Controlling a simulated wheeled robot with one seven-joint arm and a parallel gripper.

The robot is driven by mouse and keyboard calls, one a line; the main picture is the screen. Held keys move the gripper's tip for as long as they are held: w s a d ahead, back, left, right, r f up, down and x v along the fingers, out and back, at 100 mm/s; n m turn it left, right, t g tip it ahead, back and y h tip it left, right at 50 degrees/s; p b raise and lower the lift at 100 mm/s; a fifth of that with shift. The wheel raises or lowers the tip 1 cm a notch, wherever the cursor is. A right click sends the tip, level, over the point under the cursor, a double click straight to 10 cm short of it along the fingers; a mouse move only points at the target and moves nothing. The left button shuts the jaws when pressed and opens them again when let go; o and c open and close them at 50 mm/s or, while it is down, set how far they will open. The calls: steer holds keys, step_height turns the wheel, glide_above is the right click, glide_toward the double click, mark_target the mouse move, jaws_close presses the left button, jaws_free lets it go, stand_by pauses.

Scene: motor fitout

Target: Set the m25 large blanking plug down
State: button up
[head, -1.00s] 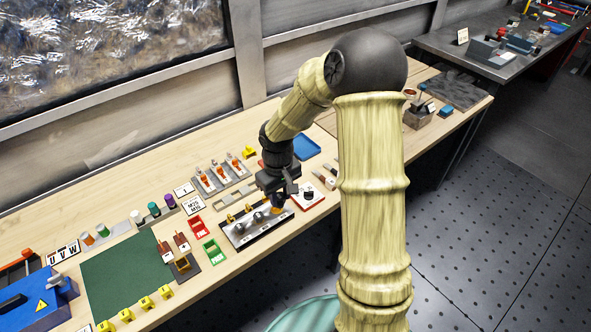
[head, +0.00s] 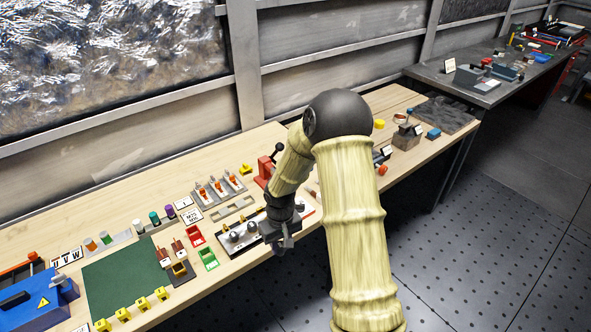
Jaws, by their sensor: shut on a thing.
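My gripper (head: 284,242) is at the front edge of the wooden bench, just right of a silver and black rack (head: 226,254). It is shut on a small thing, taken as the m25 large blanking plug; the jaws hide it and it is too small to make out. The rack holds dark round plugs (head: 233,237) and small yellow pieces. My forearm covers part of the rack's right end. I cannot tell how high the gripper is above the bench.
A green open box (head: 208,258) and a red one (head: 195,236) stand left of the rack. A green mat (head: 125,275) lies further left. A red lever tool (head: 266,170) stands behind my arm. Bare wood shows along the bench's back.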

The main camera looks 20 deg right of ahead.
step_height(320, 180, down, 10)
steer(key=m, duration=0.1)
steer(key=shift+s+d+m, duration=0.2)
steer(key=shift+s+m, duration=0.2)
steer(key=shift+a, duration=0.1)
